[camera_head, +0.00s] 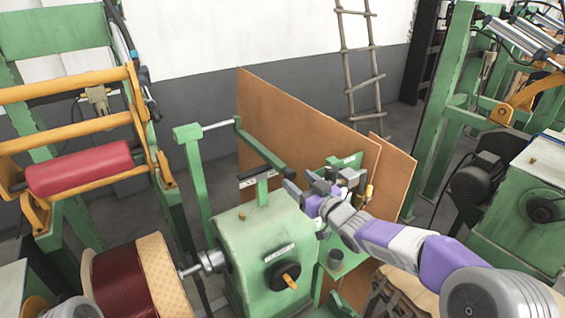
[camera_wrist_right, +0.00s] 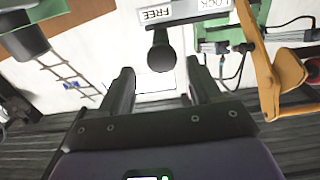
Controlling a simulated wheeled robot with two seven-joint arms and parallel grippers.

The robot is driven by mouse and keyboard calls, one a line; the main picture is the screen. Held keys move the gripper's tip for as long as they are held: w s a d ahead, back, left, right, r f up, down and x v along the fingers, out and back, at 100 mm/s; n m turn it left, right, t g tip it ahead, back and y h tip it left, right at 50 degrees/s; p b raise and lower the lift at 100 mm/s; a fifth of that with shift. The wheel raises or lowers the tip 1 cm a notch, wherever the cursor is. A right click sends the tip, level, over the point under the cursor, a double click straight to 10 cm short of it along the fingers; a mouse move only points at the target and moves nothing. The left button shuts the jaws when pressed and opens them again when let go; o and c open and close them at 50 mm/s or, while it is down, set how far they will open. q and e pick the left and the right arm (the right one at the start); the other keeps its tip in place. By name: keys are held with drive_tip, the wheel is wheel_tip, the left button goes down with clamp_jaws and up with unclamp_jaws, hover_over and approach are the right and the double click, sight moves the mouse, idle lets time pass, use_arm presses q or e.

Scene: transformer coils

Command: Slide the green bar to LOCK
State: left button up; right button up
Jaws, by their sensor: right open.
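The green bar (camera_head: 262,148) slants above the green machine housing (camera_head: 262,228) in the head view. Its dark end lies close to my right gripper (camera_head: 303,190). A white label (camera_head: 256,175) sits on a post below the bar. In the right wrist view, this label (camera_wrist_right: 185,10) appears upside down, with FREE and LOCK on it. A dark round knob (camera_wrist_right: 161,57) shows beside FREE, ahead of the gap between my right fingers (camera_wrist_right: 161,85). The fingers are open with nothing between them. My left gripper is out of view.
A dark red coil (camera_head: 122,285) stands at lower left, and a red roller (camera_head: 78,170) on an orange frame at left. Brown boards (camera_head: 290,115) and a wooden ladder (camera_head: 362,75) stand behind. Another green machine (camera_head: 525,210) is at right.

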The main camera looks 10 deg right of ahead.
sight(292, 175)
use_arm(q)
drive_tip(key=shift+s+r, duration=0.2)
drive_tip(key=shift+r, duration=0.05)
use_arm(e)
drive_tip(key=shift+w+a+r, duration=0.1)
drive_tip(key=shift+w+a, duration=0.2)
drive_tip(key=shift+w, duration=0.1)
use_arm(q)
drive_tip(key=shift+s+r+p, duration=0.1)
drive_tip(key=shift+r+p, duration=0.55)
drive_tip(key=shift+p, duration=0.15)
use_arm(e)
drive_tip(key=shift+x, duration=2.65)
clamp_jaws()
